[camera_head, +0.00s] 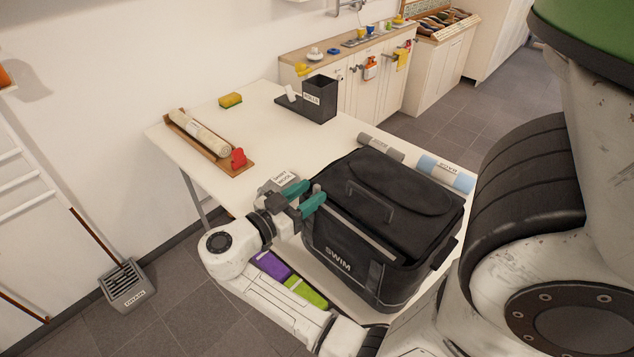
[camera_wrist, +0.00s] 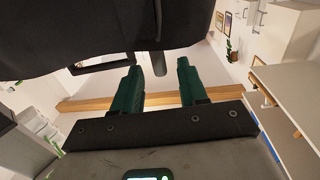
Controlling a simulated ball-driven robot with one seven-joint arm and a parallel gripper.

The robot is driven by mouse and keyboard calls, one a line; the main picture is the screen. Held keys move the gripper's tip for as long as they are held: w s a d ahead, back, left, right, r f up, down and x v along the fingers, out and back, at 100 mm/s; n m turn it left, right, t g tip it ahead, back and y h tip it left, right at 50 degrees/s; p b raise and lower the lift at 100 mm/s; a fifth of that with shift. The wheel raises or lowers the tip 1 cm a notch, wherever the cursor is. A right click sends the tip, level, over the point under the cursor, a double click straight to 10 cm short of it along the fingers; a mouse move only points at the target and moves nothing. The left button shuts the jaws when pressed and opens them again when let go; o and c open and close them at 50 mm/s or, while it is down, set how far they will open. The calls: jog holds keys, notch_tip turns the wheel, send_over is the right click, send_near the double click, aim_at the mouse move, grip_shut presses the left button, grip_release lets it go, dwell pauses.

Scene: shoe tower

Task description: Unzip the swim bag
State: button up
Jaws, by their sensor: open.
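The black swim bag (camera_head: 345,255), marked SWIM on its front, stands upright on the white table with its lid down. A carry handle (camera_head: 370,200) lies on the lid. My gripper (camera_head: 317,195) is at the bag's left upper edge, its two teal fingers pointing at the bag. In the wrist view my gripper (camera_wrist: 160,75) is open, with nothing held between the fingers. The dark bag (camera_wrist: 90,35) fills the top there. A small dark tab (camera_wrist: 159,62) hangs from it near the gap between the fingertips; I cannot tell if it is the zipper pull.
The white table (camera_head: 270,130) also holds a rolled item on a wooden tray (camera_head: 242,168), a sponge (camera_head: 230,100), a black box (camera_head: 320,100) and rolled towels (camera_head: 445,172) behind the bag. Purple (camera_head: 272,264) and green (camera_head: 305,291) pieces lie beside my arm.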

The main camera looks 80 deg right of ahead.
jog(key=shift+p+x, duration=0.3)
jog(key=shift+x, duration=1.2)
grip_shut()
